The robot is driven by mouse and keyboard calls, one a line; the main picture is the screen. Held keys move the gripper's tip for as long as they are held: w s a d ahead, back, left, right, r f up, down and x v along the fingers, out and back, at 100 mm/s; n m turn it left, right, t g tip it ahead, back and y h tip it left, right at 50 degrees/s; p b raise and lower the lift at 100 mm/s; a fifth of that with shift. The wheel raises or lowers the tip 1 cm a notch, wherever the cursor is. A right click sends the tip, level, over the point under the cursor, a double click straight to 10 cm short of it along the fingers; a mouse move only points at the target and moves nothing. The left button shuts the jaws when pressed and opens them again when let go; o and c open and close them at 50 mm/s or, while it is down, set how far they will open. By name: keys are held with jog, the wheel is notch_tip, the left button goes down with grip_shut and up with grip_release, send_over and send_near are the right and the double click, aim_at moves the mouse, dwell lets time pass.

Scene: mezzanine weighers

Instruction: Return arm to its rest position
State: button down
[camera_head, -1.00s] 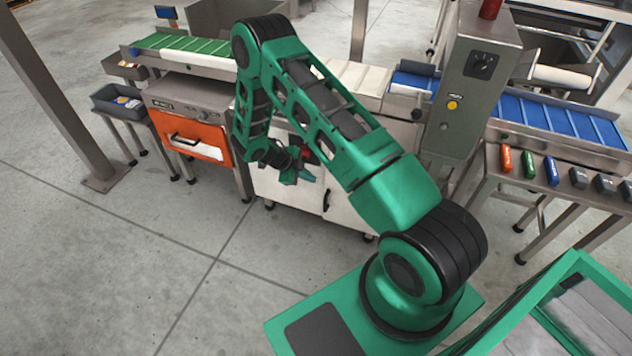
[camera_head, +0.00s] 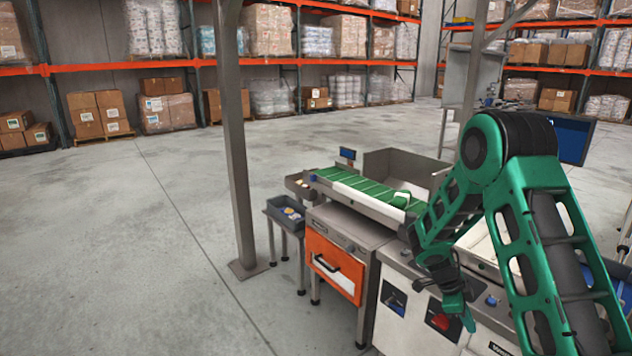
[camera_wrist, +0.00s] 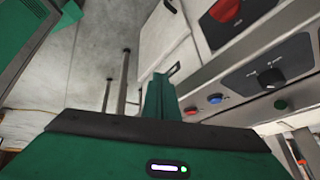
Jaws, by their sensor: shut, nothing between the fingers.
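My green arm reaches in from the right of the head view, bent sharply at its black elbow joint. My gripper (camera_head: 466,320) hangs below the forearm, in front of the white machine cabinet (camera_head: 405,325) with a red knob (camera_head: 440,321). It is shut and empty. In the wrist view, the green finger part of my gripper (camera_wrist: 158,97) stands up beyond the dark edge of the hand, beside a grey control panel (camera_wrist: 235,100) with red and blue buttons. The fingertips are too small to make out in the head view.
A green conveyor (camera_head: 345,183) runs behind an orange-fronted unit (camera_head: 333,268). A dark bin (camera_head: 286,214) stands left of it. A grey post (camera_head: 235,150) rises from the floor. Open concrete floor lies at left; stocked racks (camera_head: 270,63) line the back.

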jog(key=s+d+r+n+y, duration=0.3)
jog(key=s+r+n, duration=0.5)
jog(key=s+r, duration=0.95)
jog(key=s+a+r+n+y, duration=0.1)
jog(key=s+a+r+n, duration=0.1)
jog(key=s, duration=0.4)
jog(key=s+a+r+n+y, duration=0.1)
jog(key=s+r+n, duration=0.1)
jog(key=s+n, duration=0.2)
jog(key=s+a+r+n+t+y, duration=0.1)
jog(key=s+a+r+n, duration=0.1)
jog(key=s, duration=0.5)
jog(key=shift+s+a+r+n, duration=0.3)
jog(key=shift+a+r+n, duration=0.1)
jog(key=shift+r, duration=0.15)
